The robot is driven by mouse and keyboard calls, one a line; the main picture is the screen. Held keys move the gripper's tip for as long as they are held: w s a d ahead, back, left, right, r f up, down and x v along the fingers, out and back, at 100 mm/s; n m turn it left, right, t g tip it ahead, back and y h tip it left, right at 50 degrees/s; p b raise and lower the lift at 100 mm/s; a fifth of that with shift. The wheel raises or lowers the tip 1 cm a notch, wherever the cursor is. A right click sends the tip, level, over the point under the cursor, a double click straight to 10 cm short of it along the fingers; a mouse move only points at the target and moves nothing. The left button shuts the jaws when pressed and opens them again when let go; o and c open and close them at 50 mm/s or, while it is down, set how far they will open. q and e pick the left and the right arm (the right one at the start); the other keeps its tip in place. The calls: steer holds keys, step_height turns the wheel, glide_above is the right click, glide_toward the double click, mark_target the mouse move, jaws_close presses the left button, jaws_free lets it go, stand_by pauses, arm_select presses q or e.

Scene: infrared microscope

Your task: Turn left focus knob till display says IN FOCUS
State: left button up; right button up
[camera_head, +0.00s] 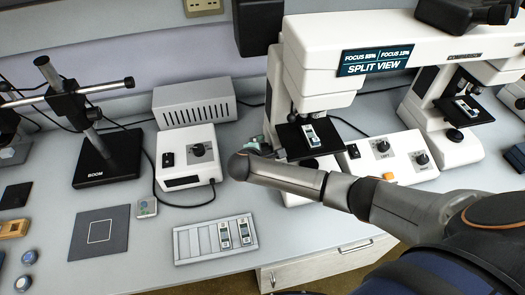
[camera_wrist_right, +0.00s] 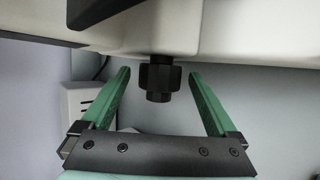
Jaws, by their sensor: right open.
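The white microscope (camera_head: 318,70) carries a dark display (camera_head: 375,60) reading "SPLIT VIEW", with two focus percentages above it, apparently about 88% and 15%. My right gripper (camera_head: 258,142) is at the left side of the left microscope column, partly hidden by its own wrist. In the right wrist view, a black ridged focus knob (camera_wrist_right: 160,78) sticks out from the white body. The open green fingers of the right gripper (camera_wrist_right: 158,75) stand on either side of it, with a visible gap on each side. The knob is hidden in the head view. My left gripper is not in view.
A slide (camera_head: 311,135) lies on the left stage. A control box (camera_head: 385,158) with knobs stands between the columns. A white box with a dial (camera_head: 188,158) and a slide tray (camera_head: 190,243) are to the left. A boom stand (camera_head: 103,172) is farther left.

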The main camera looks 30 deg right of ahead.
steer(key=shift+w+f, duration=0.1)
steer(key=c, duration=1.4)
steer(key=shift+o, duration=0.2)
